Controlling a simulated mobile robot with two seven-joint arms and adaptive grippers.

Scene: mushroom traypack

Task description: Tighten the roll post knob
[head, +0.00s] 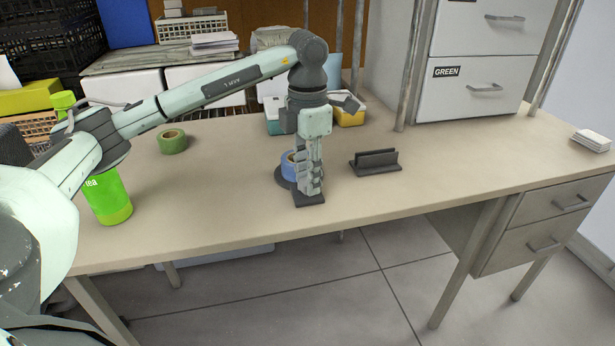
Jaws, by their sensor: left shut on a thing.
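A dark tape dispenser with a flat base (310,201) stands near the front middle of the desk. A blue roll (288,166) sits upright on it. My left gripper (311,186) points down at the dispenser, beside the roll on its right. Its fingers are shut at the place of the roll post knob, which they hide. My right gripper is not in view.
A dark slotted holder (376,162) stands just right of the dispenser. A green tape roll (172,141) and a green bottle (108,196) are at the left. A yellow bin (350,118) is behind. The desk's (480,160) right half is mostly clear.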

